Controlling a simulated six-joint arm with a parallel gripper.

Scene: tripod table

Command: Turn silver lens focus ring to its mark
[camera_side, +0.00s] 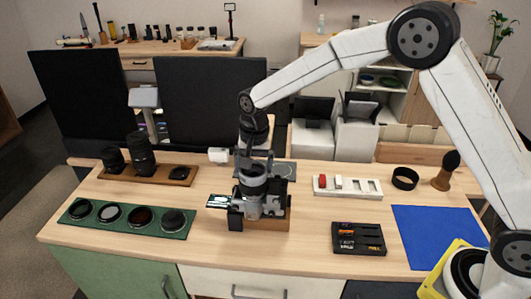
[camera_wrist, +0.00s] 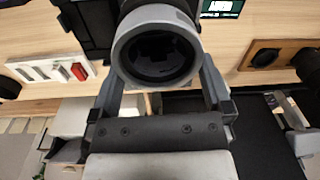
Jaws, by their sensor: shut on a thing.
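The camera (camera_side: 235,222) sits near the front middle of the table on a wooden block (camera_side: 279,221), with its lens pointing up. The silver lens (camera_wrist: 119,50) fills the top middle of the wrist view, showing a grey rim around dark glass. My gripper (camera_side: 253,168) comes down over the lens from above. In the wrist view my gripper (camera_wrist: 160,75) has one finger on each side of the lens and is shut on it. The fingertips' contact with the focus ring and the focus mark are hidden.
A green tray (camera_side: 125,226) of round filters and a wooden tray (camera_side: 185,182) of dark lenses lie left. A white tray (camera_side: 347,192), a black battery tray (camera_side: 359,238), a blue mat (camera_side: 425,235), a black ring (camera_side: 405,178) and a brush (camera_side: 447,171) lie right.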

